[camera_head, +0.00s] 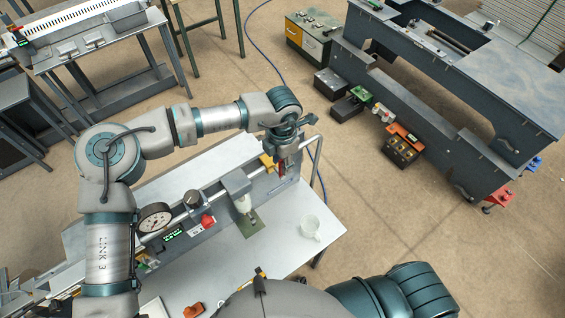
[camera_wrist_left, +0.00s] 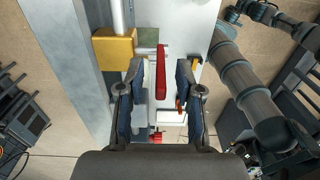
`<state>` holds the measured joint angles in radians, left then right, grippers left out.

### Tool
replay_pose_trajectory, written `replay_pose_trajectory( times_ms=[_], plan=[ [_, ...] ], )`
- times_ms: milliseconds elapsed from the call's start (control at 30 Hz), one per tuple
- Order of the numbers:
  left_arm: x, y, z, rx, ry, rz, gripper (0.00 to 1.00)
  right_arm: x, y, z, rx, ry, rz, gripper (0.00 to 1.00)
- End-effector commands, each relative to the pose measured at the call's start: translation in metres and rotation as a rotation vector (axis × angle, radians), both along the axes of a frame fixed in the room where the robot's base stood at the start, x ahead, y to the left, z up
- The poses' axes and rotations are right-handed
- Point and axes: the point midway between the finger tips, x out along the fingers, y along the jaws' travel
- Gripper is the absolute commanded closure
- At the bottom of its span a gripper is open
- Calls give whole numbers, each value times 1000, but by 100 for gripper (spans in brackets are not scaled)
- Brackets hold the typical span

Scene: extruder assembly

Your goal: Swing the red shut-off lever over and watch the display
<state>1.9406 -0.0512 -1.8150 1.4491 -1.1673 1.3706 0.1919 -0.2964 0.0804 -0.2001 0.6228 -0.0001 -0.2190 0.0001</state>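The red lever (camera_wrist_left: 161,72) stands out from the grey machine in the left wrist view, beside a yellow block (camera_wrist_left: 115,47). My left gripper (camera_wrist_left: 161,75) is open, with one finger on each side of the lever and a visible gap to both. In the head view my left gripper (camera_head: 284,146) is over the right end of the machine. The lever (camera_head: 282,171) shows only as a small red patch below it, partly hidden. The display (camera_head: 174,234) is lit green on the machine's front, its text too small to read.
A round dial gauge (camera_head: 154,217), a black knob (camera_head: 193,198) and a red switch (camera_head: 208,221) are along the machine. A white mug (camera_head: 311,228) stands on the white table (camera_head: 285,257) near its right edge. A dark bench (camera_head: 430,110) is at the right, apart from the table.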

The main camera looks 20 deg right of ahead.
Motion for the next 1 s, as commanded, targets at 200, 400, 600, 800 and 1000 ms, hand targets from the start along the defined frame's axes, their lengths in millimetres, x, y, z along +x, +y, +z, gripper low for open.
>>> replay_pose_trajectory(
  times_ms=[200, 400, 600, 800, 1000],
  plan=[
    [0, 1, -21, 0, 1, 0, 65, -2, 0, 4, 0, 3, 0, 51],
    [1, 0, -24, -1, 0, 1, 65, -4, 0, 4, 0, 6, 0, 51],
    [0, -1, -24, 0, 0, 0, 87, -5, 1, 4, 0, 7, 0, 51],
    [1, -1, -24, 0, 0, 1, 100, -5, 1, 4, 0, 8, 0, 51],
    [1, 1, -24, 3, 1, 1, 100, -5, 1, 4, 0, 8, 0, 51]
  ],
)
